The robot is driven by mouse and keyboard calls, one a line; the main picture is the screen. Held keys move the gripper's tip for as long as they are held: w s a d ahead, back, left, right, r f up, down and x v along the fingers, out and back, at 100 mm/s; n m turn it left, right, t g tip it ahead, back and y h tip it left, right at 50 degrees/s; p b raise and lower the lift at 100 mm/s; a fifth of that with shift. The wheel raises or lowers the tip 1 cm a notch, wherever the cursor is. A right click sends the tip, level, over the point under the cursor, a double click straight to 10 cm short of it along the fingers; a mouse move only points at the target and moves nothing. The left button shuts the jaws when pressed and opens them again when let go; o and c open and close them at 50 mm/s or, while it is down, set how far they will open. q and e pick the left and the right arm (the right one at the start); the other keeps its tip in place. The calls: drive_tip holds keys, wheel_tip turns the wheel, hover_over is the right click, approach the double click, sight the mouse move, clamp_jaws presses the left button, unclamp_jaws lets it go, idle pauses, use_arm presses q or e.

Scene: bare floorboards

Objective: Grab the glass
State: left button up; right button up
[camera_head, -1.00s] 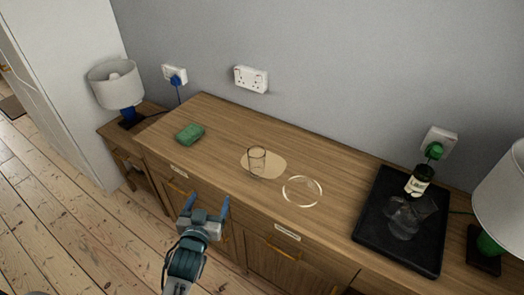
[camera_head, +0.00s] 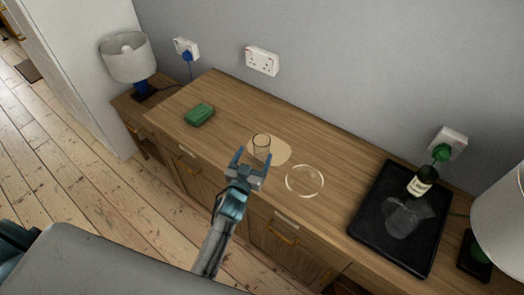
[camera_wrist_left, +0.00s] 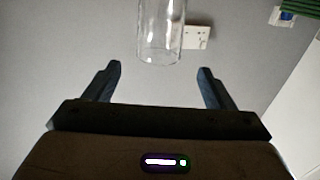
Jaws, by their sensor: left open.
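The clear glass (camera_head: 262,142) stands upright on a pale round patch (camera_head: 283,150) on the wooden sideboard. My left gripper (camera_head: 253,158) is open and empty at the sideboard's front edge, just in front of the glass. In the head view its fingers overlap the lower part of the glass. In the left wrist view the glass (camera_wrist_left: 160,32) shows ahead of the open left gripper (camera_wrist_left: 159,72), centred between the fingers and beyond their tips. My right gripper is not in view.
A clear round plate (camera_head: 304,181) lies to the right of the glass. A green sponge (camera_head: 199,115) is to the left. A black tray (camera_head: 369,222) with a bottle (camera_head: 422,181) and a clear jug (camera_head: 405,218) is at right. Lamps (camera_head: 127,62) flank the sideboard.

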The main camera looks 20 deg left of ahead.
sight(259, 147)
use_arm(q)
drive_tip(key=shift+w+d+b, duration=0.2)
drive_tip(key=shift+w+b, duration=0.2)
drive_tip(key=shift+w, duration=2.65)
drive_tip(key=shift+s, duration=0.15)
drive_tip(key=shift+c, duration=1)
drive_tip(key=c, duration=1.3)
drive_tip(key=shift+r, duration=0.1)
drive_tip(key=shift+c, duration=0.2)
